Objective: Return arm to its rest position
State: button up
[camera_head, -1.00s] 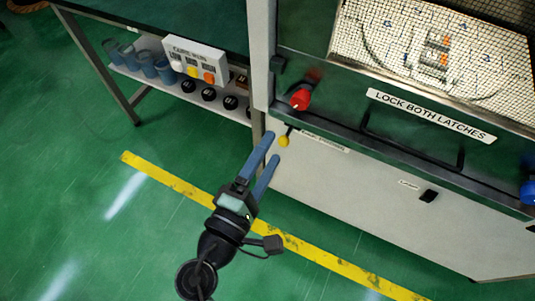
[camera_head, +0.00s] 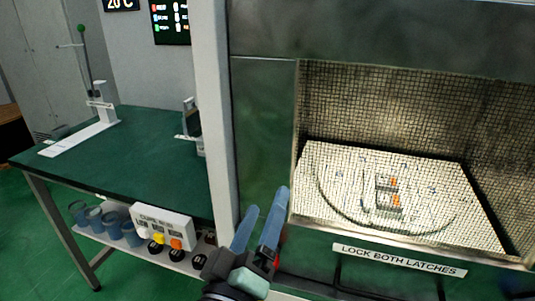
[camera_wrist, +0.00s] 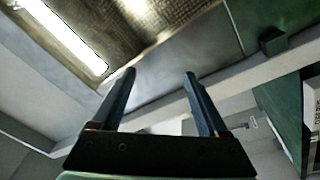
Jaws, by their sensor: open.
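My gripper (camera_head: 262,222) is in the lower middle of the head view, its two blue fingers pointing up and apart. Nothing is between them. It appears in front of the green panel left of the chamber opening; how far it is from the panel I cannot tell. In the wrist view my gripper (camera_wrist: 160,78) is also open and empty, with the chamber's bright light strip (camera_wrist: 65,35) at the upper left. My arm behind the gripper is mostly out of the picture.
The mesh-lined chamber holds a tiled floor (camera_head: 330,165) with a small block with orange parts (camera_head: 388,192). A label reading LOCK BOTH LATCHES (camera_head: 398,260) is below. A pale post (camera_head: 215,110) stands left. Left of it, a green table (camera_head: 140,160) has blue cups (camera_head: 112,224) on its lower shelf.

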jog(key=s+r+m+t+y, duration=0.2)
jog(key=s+r+t, duration=0.15)
jog(key=r, duration=0.75)
jog(key=s+r+m+t+y, duration=0.2)
jog(key=s+r, duration=0.2)
jog(key=r, duration=0.6)
jog(key=s+r+m+t+y, duration=0.1)
jog(key=s+r+m+t, duration=0.15)
jog(key=r, duration=0.85)
notch_tip(320, 180, up, 16)
jog(key=p, duration=1.7)
jog(key=shift+d+f, duration=0.2)
jog(key=shift+d, duration=0.1)
